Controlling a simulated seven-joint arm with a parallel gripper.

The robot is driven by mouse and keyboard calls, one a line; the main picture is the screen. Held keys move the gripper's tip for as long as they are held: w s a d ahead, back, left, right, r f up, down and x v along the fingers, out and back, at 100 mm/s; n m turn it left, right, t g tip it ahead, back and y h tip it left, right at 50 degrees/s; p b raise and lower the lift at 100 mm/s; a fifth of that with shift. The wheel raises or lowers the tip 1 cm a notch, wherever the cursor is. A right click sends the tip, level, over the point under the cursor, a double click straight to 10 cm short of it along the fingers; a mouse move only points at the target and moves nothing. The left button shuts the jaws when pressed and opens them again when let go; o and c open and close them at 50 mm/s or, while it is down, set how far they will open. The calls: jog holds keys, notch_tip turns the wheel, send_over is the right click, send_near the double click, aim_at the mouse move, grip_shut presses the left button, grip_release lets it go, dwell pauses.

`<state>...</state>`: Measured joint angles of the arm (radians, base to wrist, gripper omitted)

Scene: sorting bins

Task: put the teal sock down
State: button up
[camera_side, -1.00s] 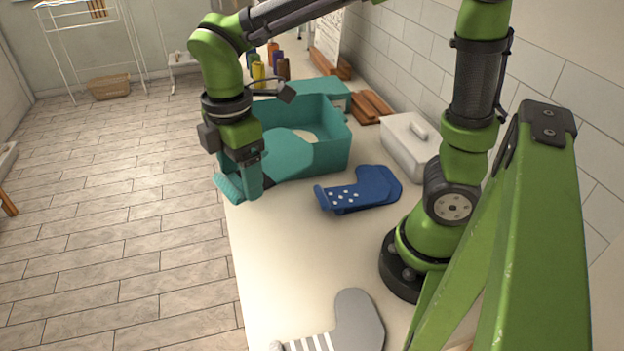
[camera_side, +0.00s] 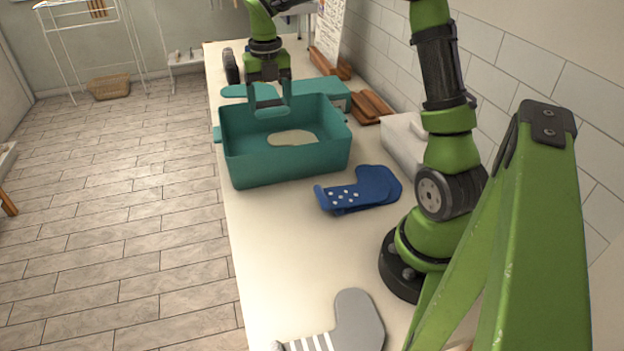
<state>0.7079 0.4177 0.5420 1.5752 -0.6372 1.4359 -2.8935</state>
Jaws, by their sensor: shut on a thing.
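My gripper (camera_side: 270,100) is above the far side of the teal bin (camera_side: 290,166), pointing down. It is shut on the teal sock (camera_side: 246,91), part of which sticks out to the left of the fingers. The sock appears to be above or just at the bin's far rim; its exact height and its far part are hard to tell. The bin is open at the top, and a flat beige patch (camera_side: 292,137) shows inside it.
A blue sock with white dots (camera_side: 362,190) lies right of the bin. A grey striped sock (camera_side: 352,322) lies at the near end of the counter (camera_side: 275,250). A white lidded box (camera_side: 402,142) and wooden pieces (camera_side: 372,105) stand by the wall. The counter before the bin is clear.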

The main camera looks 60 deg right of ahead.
aim_at(274, 152)
notch_tip(274, 152, down, 14)
jog(key=shift+a+r, duration=0.1)
jog(key=shift+r, duration=0.1)
dwell(0.4)
jog(key=shift+f, duration=0.25)
jog(key=shift+f, duration=0.35)
jog(key=o, duration=1)
jog(key=shift+o, duration=0.2)
